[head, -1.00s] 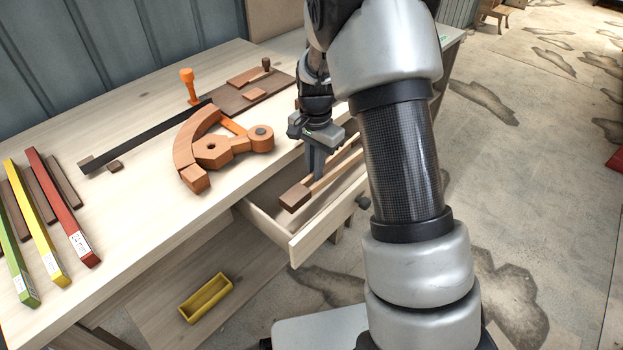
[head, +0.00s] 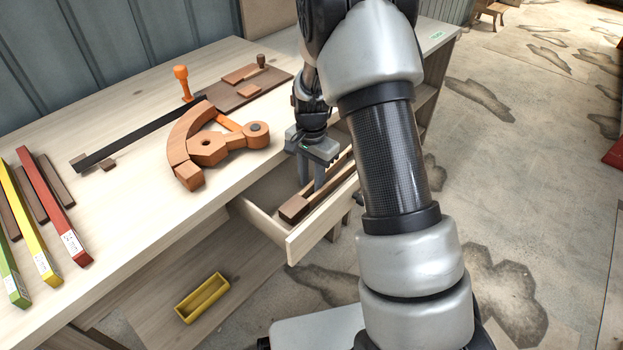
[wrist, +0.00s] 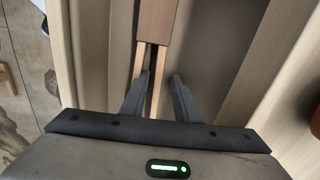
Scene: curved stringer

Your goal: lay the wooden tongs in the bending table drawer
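The wooden tongs (head: 293,208) lie in the open bending table drawer (head: 272,217), lengthwise along it, with their dark brown end block toward the near left. In the wrist view the block of the tongs (wrist: 157,22) is at the top, with two pale legs running down from it. My gripper (head: 312,186) is over the drawer, its fingers pointing down into it. In the wrist view its fingertips (wrist: 162,75) are spread apart, with a pale leg showing between them. The far ends of the legs are hidden by my gripper and arm.
The bending table (head: 120,215) carries a curved wooden form (head: 205,147), a dark strip (head: 140,137), an orange-handled peg (head: 182,80) and coloured bars (head: 52,205). A yellow tray (head: 202,298) sits on the lower shelf. The drawer's front panel (head: 322,220) stands close to my arm.

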